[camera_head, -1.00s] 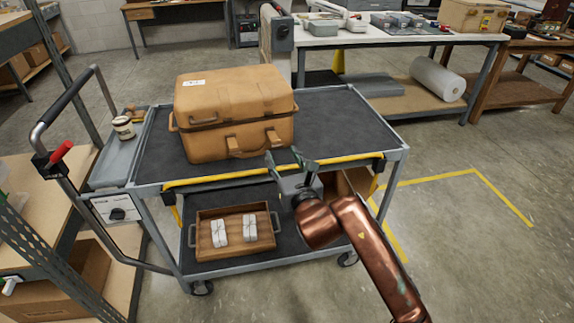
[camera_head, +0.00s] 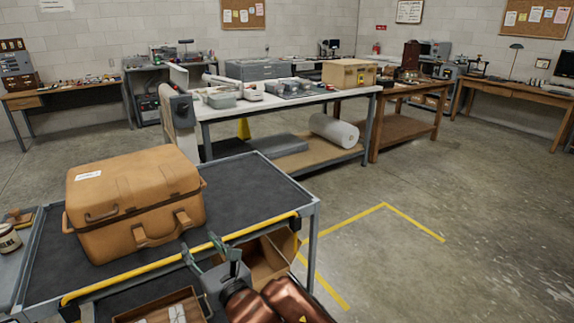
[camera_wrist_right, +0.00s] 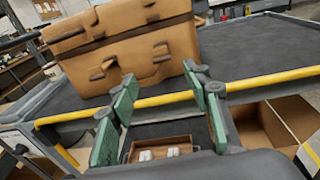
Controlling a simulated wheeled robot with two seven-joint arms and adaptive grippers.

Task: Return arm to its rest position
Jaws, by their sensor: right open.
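My right gripper (camera_head: 213,260) is at the bottom of the head view, in front of the cart's near edge with its yellow bar. In the right wrist view its green-padded fingers (camera_wrist_right: 165,110) stand apart with nothing between them. A tan case (camera_head: 135,203) sits closed on the cart's dark top, beyond the fingers; it also shows in the right wrist view (camera_wrist_right: 125,45). The fingers look apart from the case. My copper right arm (camera_head: 280,300) comes in from the bottom. My left gripper is not in view.
The cart (camera_head: 255,192) has free room right of the case. Below are a wooden tray (camera_head: 160,305) with white items and an open cardboard box (camera_head: 268,262). A white-topped bench (camera_head: 290,103) stands behind. The floor (camera_head: 440,190) at right is clear, with yellow tape lines.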

